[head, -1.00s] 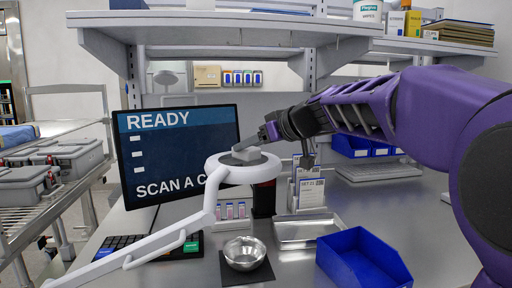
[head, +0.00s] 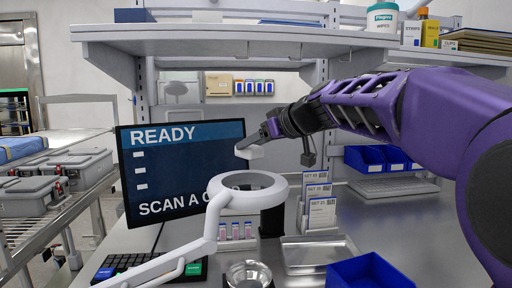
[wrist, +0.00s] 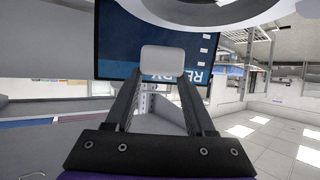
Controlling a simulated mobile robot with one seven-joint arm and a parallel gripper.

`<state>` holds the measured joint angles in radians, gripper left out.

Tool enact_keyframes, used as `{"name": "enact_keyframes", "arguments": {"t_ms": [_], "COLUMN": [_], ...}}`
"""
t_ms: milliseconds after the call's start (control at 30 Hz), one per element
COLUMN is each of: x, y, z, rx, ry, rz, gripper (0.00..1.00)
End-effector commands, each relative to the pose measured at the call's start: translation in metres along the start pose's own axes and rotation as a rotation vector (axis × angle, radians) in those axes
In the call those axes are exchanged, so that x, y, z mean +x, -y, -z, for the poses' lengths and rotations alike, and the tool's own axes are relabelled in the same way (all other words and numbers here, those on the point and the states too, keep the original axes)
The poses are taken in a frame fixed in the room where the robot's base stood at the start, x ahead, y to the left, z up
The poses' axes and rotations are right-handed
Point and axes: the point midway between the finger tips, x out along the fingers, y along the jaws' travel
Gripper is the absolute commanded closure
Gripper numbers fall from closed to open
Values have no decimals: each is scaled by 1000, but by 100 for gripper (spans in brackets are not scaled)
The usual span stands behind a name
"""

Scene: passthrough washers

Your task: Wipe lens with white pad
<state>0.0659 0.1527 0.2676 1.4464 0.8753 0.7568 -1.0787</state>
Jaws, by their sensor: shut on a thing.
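The white pad (head: 250,152) is held at the tips of my gripper (head: 264,137). My gripper is shut on it. In the wrist view the pad (wrist: 162,60) sits between the two dark fingers of my gripper (wrist: 160,75). The lens is in a white ring-shaped head (head: 283,190) on a jointed white arm. The pad hangs above the far part of the ring with a visible gap. Part of the white ring (wrist: 210,14) shows along the top of the wrist view. Dirt on the lens cannot be made out.
A monitor (head: 165,165) reading READY stands behind and left of the ring. Below are a keyboard (head: 125,265), a metal bowl (head: 247,272), a metal tray (head: 322,256) and a blue bin (head: 366,272). Card holders (head: 318,205) stand to the right. A shelf (head: 230,38) spans above.

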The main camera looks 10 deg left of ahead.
Motion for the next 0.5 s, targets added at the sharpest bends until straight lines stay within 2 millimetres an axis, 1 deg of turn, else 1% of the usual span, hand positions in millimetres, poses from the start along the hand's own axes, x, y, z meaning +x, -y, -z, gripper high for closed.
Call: {"name": "enact_keyframes", "arguments": {"t_ms": [33,300,500], "x": [-3,-12,-13], "y": [2,8,9], "z": [8,28,31], "rx": [-1,0,1], "ry": [-1,-1,-1], "rz": [0,-1,-2], "gripper": [98,98,98]}}
